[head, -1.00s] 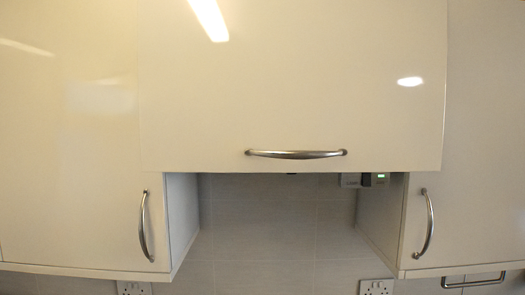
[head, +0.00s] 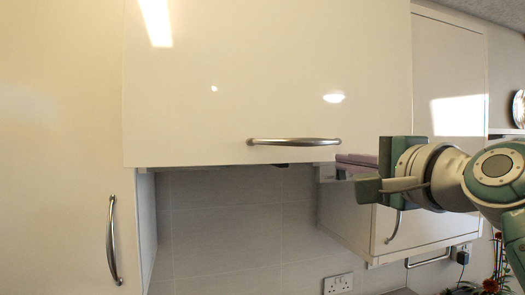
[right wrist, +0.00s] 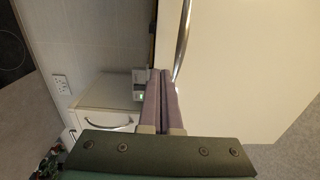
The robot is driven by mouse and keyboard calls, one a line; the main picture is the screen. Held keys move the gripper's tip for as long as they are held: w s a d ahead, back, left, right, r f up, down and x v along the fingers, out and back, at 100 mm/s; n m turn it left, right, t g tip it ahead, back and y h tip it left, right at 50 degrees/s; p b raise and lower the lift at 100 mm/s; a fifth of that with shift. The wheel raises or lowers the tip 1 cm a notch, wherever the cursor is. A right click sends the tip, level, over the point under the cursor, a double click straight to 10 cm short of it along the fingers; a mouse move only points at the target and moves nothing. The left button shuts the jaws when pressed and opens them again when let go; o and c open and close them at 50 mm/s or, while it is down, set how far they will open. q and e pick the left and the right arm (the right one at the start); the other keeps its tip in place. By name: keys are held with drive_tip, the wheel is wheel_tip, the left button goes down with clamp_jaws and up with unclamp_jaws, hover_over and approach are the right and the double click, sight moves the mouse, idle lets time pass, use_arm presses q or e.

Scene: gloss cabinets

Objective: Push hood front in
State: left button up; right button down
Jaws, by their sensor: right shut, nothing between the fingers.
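The hood front (head: 260,80) is a glossy cream panel in the upper middle of the head view, with a horizontal metal handle (head: 295,142) along its lower edge. It appears to stand forward of the neighbouring doors. My right gripper (head: 343,166) is shut and empty near the panel's lower right corner, just right of the handle. In the right wrist view the shut fingers (right wrist: 160,75) point towards the panel's edge, with the cream panel (right wrist: 230,60) and handle (right wrist: 182,40) beside them. I cannot tell whether they touch it. My left gripper is not in view.
Cream wall cabinets flank the hood, with a left door (head: 60,150) and a right door (head: 450,80). An open recess with a tiled wall (head: 230,220) lies below the front. A socket (head: 338,284) and flowers (head: 490,285) are lower right.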

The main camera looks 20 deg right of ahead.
sight(313, 158)
drive_tip(key=w+p, duration=0.2)
drive_tip(key=w, duration=0.5)
drive_tip(key=shift+a, duration=0.1)
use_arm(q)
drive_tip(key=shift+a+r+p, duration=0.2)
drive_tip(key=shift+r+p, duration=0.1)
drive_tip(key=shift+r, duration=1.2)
use_arm(e)
drive_tip(key=shift+w, duration=0.5)
